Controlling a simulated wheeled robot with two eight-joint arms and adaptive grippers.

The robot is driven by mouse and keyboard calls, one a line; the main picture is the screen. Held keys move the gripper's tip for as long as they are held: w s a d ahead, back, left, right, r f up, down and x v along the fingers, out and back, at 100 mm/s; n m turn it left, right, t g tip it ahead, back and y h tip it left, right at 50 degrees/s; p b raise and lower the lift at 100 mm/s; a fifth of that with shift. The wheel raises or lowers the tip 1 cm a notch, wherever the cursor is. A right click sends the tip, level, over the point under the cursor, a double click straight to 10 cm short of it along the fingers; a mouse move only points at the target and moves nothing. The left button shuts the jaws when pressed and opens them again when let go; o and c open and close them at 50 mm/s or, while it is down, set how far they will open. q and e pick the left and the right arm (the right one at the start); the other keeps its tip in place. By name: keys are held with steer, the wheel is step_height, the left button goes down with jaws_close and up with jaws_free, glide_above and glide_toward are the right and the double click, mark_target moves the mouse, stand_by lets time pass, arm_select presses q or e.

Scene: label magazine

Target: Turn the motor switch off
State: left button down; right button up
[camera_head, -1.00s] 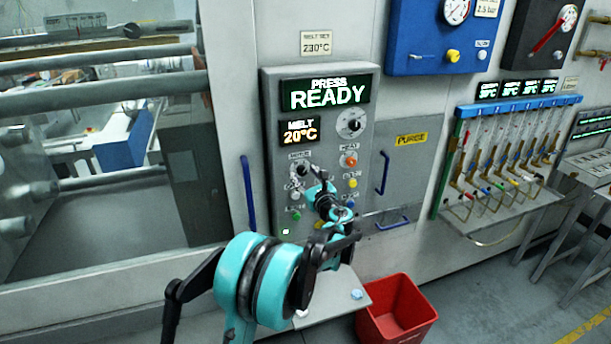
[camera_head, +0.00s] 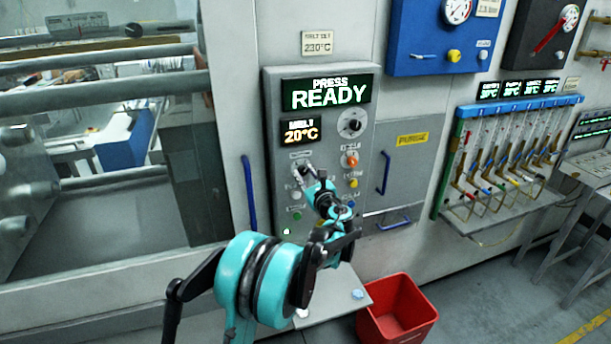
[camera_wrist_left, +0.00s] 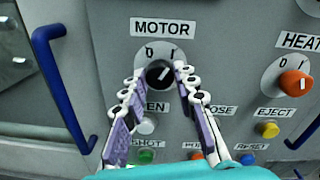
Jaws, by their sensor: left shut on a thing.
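The motor switch (camera_wrist_left: 159,75) is a dark round knob on a pale disc under the MOTOR label (camera_wrist_left: 164,28). The disc is marked 0 at upper left and I at upper right. The knob's white pointer line tilts up and right, toward the I. My left gripper (camera_wrist_left: 161,70) has a fingertip on each side of the knob and is shut on it. In the head view the left gripper (camera_head: 303,171) reaches the left part of the control panel (camera_head: 274,120), its fingers partly covering the switch. My right gripper is in no view.
An orange HEAT knob (camera_wrist_left: 295,83) is to the right, with a yellow EJECT button (camera_wrist_left: 268,130) below it. White, green and blue buttons sit under the switch. A blue handle (camera_wrist_left: 62,90) stands to the left. A red bin (camera_head: 397,315) is on the floor.

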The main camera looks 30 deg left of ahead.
arm_select(q)
steer(key=n+b, duration=0.1)
steer(key=n, duration=0.5)
steer(key=shift+n, duration=0.4)
steer(key=n, duration=0.6)
steer(key=shift+h, duration=0.3)
steer(key=c, duration=1.2)
jaws_free()
steer(key=v, duration=1.2)
